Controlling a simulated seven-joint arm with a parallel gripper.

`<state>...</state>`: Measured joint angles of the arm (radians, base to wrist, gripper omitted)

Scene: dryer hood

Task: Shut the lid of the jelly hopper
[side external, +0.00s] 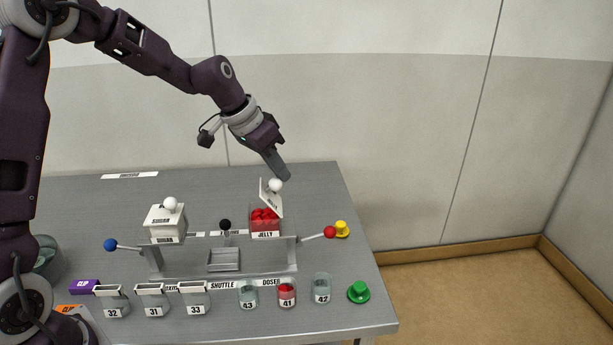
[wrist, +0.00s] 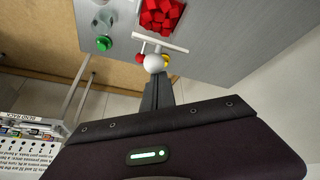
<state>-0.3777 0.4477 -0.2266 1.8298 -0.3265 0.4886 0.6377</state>
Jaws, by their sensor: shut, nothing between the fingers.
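The jelly hopper (side external: 264,222) is a box labelled JELLY, holding red cubes; the red cubes (wrist: 160,14) also show in the wrist view. Its white lid (side external: 271,199) stands open, tilted up steeply, with a white ball knob (side external: 275,185). In the wrist view the lid (wrist: 160,43) shows edge-on, with the knob (wrist: 154,63) facing my gripper. My gripper (side external: 285,176) is shut and empty, pointing down just behind and above the knob. In the wrist view the fingertips (wrist: 155,78) lie close to the knob; I cannot tell whether they touch it.
A sugar hopper (side external: 165,224) with its lid down stands to the left. A lever with a red ball (side external: 329,232) and a yellow button (side external: 341,229) are at the right. Several jars stand along the front, beside a green button (side external: 358,292). The table's back right is clear.

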